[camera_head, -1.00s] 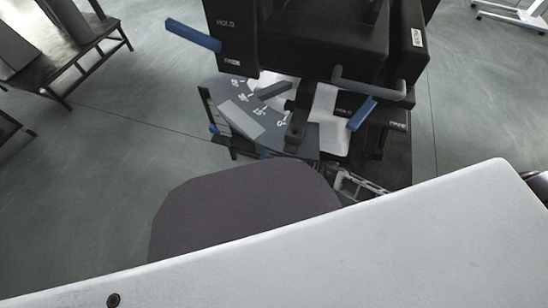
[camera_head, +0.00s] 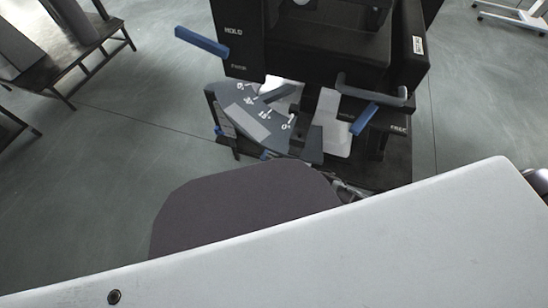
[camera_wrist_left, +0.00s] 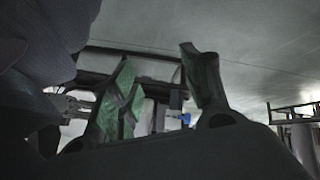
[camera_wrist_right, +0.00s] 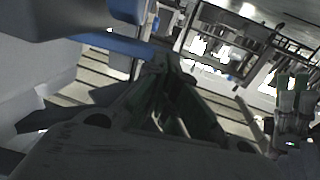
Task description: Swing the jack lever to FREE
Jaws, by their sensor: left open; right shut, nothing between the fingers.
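The black lift unit (camera_head: 237,45) has two blue levers in the head view. The left blue lever (camera_head: 202,41) sticks out beside the column marked HOLD. The right blue lever (camera_head: 364,118) slants between a HOLD mark and a FREE mark (camera_head: 398,129); which lever is the jack's I cannot tell. In the right wrist view my right gripper (camera_wrist_right: 172,64) is shut and empty, with a blue bar (camera_wrist_right: 115,43) close beside its fingertips; contact is unclear. My left gripper (camera_wrist_left: 158,58) is open and empty in its wrist view, with a small blue piece (camera_wrist_left: 182,117) beyond it.
A grey dial plate (camera_head: 225,101) with numbers sits low on the unit. A grey bent handle (camera_head: 370,92) is above the right lever. A dark bench (camera_head: 85,60) stands at left and a white wheeled frame (camera_head: 515,14) at far right. Floor between is clear.

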